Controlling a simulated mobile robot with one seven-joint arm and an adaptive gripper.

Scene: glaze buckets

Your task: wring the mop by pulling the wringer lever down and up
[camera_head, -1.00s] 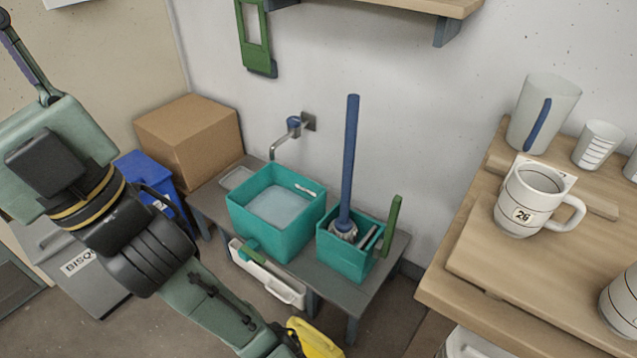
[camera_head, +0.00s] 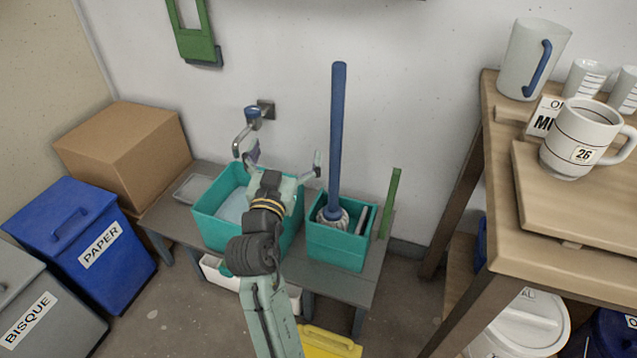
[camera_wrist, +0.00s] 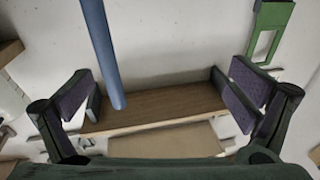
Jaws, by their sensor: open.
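The mop stands upright in the teal wringer bucket (camera_head: 335,247), its blue handle (camera_head: 337,130) rising high and its pale head (camera_head: 333,217) inside the bucket. The green wringer lever (camera_head: 390,203) stands nearly upright at the bucket's right side. My gripper (camera_head: 285,160) is open and empty above the teal basin, left of the mop handle and apart from it. The lever is farther right, beyond the handle. In the wrist view my open fingers (camera_wrist: 155,88) frame a wall shelf, and the blue handle (camera_wrist: 103,55) hangs in from the top. The lever is not recognisable there.
The teal basin (camera_head: 212,228) with water sits left of the bucket on a grey bench (camera_head: 345,283). A wall tap (camera_head: 250,120) is close to my gripper. A wooden table (camera_head: 490,215) with mugs stands to the right. A yellow object (camera_head: 330,343) is on the floor.

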